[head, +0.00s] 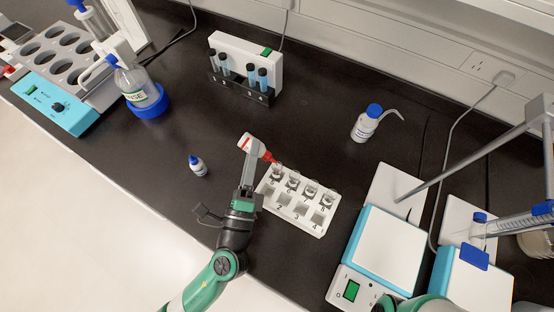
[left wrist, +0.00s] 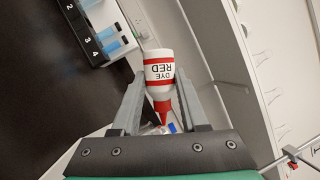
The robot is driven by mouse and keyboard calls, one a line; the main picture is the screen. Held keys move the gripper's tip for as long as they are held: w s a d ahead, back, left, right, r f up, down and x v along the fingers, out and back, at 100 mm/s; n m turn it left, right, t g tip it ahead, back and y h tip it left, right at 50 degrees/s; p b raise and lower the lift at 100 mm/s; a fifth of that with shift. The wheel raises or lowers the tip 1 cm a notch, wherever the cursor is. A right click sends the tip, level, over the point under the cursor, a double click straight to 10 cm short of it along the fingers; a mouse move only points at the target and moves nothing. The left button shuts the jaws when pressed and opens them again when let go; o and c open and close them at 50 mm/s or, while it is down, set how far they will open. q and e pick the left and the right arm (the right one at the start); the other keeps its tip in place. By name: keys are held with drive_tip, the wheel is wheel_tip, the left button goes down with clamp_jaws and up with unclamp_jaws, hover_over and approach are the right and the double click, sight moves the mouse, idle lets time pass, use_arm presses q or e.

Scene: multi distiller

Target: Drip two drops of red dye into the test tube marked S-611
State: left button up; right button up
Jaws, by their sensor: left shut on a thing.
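My left gripper (head: 248,158) is shut on a white bottle of red dye (head: 256,145) with a red cap and nozzle. The left wrist view shows the bottle (left wrist: 158,72) between the fingers, its "DYE RED" label upside down and its nozzle toward the gripper base. In the head view the bottle is tilted, with the red tip pointing down and right, close to the mouth of the leftmost glass tube (head: 276,173) in the white rack (head: 287,209). Several clear tubes stand in the rack's back row. I cannot read S-611 on any tube. No drop is visible.
A small blue-capped bottle (head: 197,167) stands left of my left arm. A blue-capped wash bottle (head: 366,124) stands at back right. White-topped devices (head: 390,245) lie right of the rack. The black bench between is clear.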

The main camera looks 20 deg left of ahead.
use_arm(q)
drive_tip(key=shift+n+p, duration=0.4)
wheel_tip(320, 180, down, 3)
drive_tip(key=n+g+p, duration=0.3)
drive_tip(key=n, duration=0.2)
drive_tip(key=shift+a, duration=0.15)
drive_tip(key=shift+r, duration=0.1)
wheel_tip(320, 180, up, 5)
drive_tip(key=p, duration=0.5)
drive_tip(key=shift+r, duration=0.1)
